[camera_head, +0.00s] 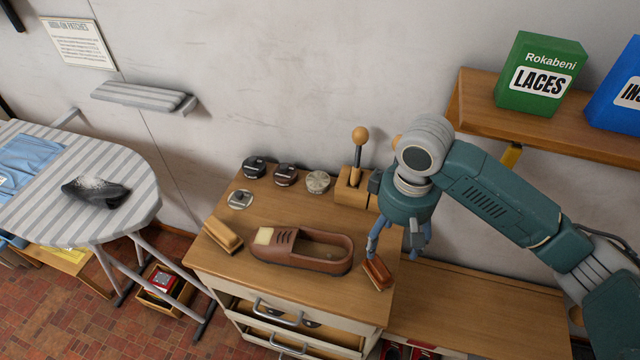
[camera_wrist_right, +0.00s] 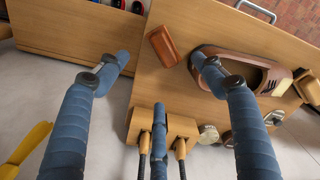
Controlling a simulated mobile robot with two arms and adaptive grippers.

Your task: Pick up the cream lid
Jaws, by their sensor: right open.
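Several small round tins stand on the wooden cabinet top (camera_head: 222,250). The one nearest the wooden block has a pale, cream-coloured lid (camera_head: 318,181); it also shows, partly, in the right wrist view (camera_wrist_right: 208,134). Beside it are two dark-topped tins, a middle one (camera_head: 285,174) and a left one (camera_head: 254,167). A flat silvery disc (camera_head: 240,200) lies in front of them; I cannot tell whether it is a separate lid. My right gripper (camera_head: 397,246) is open and empty, fingers down, above the cabinet's right side, right of the tins. My left gripper is not in view.
A brown shoe (camera_head: 301,262) lies in the middle of the top, between a tan brush (camera_head: 222,236) and a reddish-brown brush (camera_head: 377,274) below my right gripper. A wooden block with a ball-topped lever (camera_head: 355,190) stands between tins and gripper. A shelf (camera_head: 480,100) overhangs at right.

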